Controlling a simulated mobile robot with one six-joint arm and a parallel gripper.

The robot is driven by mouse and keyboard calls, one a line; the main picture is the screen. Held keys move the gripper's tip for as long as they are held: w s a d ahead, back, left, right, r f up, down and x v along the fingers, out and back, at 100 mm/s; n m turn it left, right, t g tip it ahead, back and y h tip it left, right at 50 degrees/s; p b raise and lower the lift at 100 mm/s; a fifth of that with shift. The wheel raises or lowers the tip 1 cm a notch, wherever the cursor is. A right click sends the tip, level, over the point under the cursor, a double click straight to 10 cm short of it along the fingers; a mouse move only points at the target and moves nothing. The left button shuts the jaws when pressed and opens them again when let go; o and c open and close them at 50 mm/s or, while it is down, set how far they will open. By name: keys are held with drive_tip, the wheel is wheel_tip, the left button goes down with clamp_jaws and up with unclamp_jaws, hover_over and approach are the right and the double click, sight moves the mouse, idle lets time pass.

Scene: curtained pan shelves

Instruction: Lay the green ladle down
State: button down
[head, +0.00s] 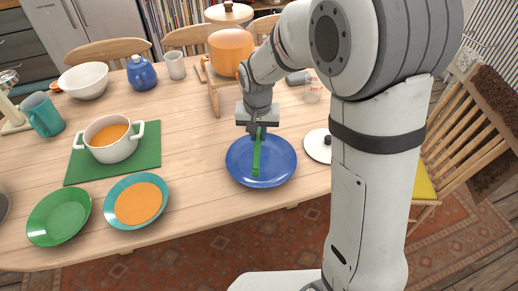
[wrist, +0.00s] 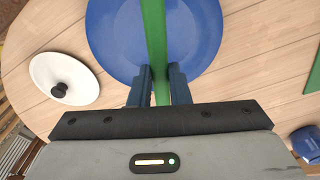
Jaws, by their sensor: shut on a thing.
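The green ladle (head: 256,155) is in my gripper, with its long handle passing between the fingers; it also shows in the wrist view (wrist: 155,35). My gripper (head: 258,128) is shut on the handle, and in the wrist view the two fingers (wrist: 158,85) flank it. The ladle reaches over a blue plate (head: 278,170), which also shows in the wrist view (wrist: 198,35). I cannot tell whether the ladle touches the plate. The ladle's bowl end is not clear in either view.
A white lid (head: 316,148) with a black knob lies right of the plate. A white pot (head: 112,150) of orange soup stands on a green mat (head: 150,158) at left. A teal-rimmed soup plate (head: 115,219) and a green plate (head: 58,218) sit in front. Bare table lies left of the blue plate.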

wheel_tip(320, 180, down, 6)
drive_tip(key=shift+a+r, duration=0.15)
drive_tip(key=shift+r, duration=0.1)
drive_tip(key=shift+s+f, duration=0.1)
drive_tip(key=shift+f, duration=2)
drive_tip(key=c, duration=1.4)
unclamp_jaws()
drive_tip(key=shift+o, duration=0.2)
drive_tip(key=r, duration=0.4)
drive_tip(key=s+r, duration=0.1)
drive_tip(key=r, duration=0.7)
drive_tip(key=shift+s+r, duration=0.15)
drive_tip(key=shift+s, duration=0.05)
drive_tip(key=s+d+r, duration=0.3)
drive_tip(key=s+d, duration=0.4)
drive_tip(key=s, duration=0.2)
drive_tip(key=s+d+r+n+t, duration=0.1)
drive_tip(key=s+d+r, duration=0.3)
drive_tip(key=s+d, duration=0.3)
drive_tip(key=s, duration=0.3)
drive_tip(key=shift+r, duration=0.25)
